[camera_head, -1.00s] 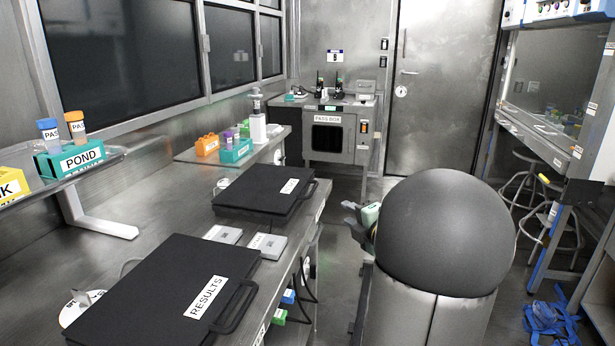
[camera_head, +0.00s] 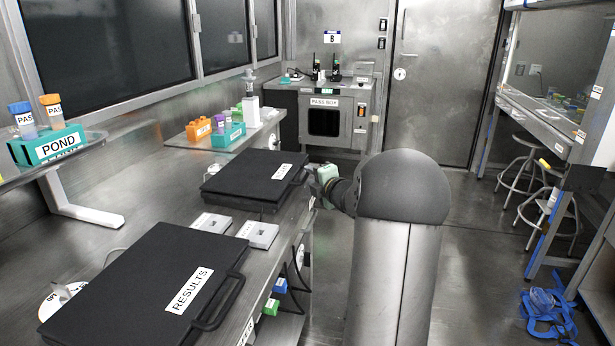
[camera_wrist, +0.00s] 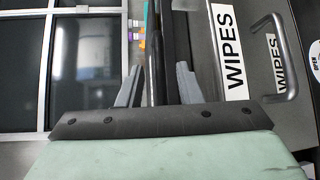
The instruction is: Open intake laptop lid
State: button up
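A closed black laptop (camera_head: 245,178) with a white label too small to read lies on the far part of the bench in the head view. A nearer closed black laptop (camera_head: 150,285) is labelled RESULTS. My gripper (camera_wrist: 160,70) is at the front right edge of the far laptop, beside its handle. In the wrist view its two grey fingers are apart, with a dark edge-on slab (camera_wrist: 158,50), seemingly that laptop, in the gap between them. I cannot tell whether the fingers touch it. My arm partly hides the fingers in the head view.
Two small grey boxes (camera_head: 258,235) sit between the laptops. A teal rack (camera_head: 228,135) and orange block (camera_head: 199,129) stand behind. A handled front labelled WIPES (camera_wrist: 236,55) is close to my gripper. Blue straps (camera_head: 548,318) lie on the floor at right.

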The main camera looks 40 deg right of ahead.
aim_at(307, 174)
jog(key=shift+w+d+f, duration=0.1)
jog(key=shift+w+d, duration=0.05)
jog(key=shift+w, duration=0.7)
jog(key=shift+w+d+f, duration=0.1)
jog(key=shift+w, duration=0.7)
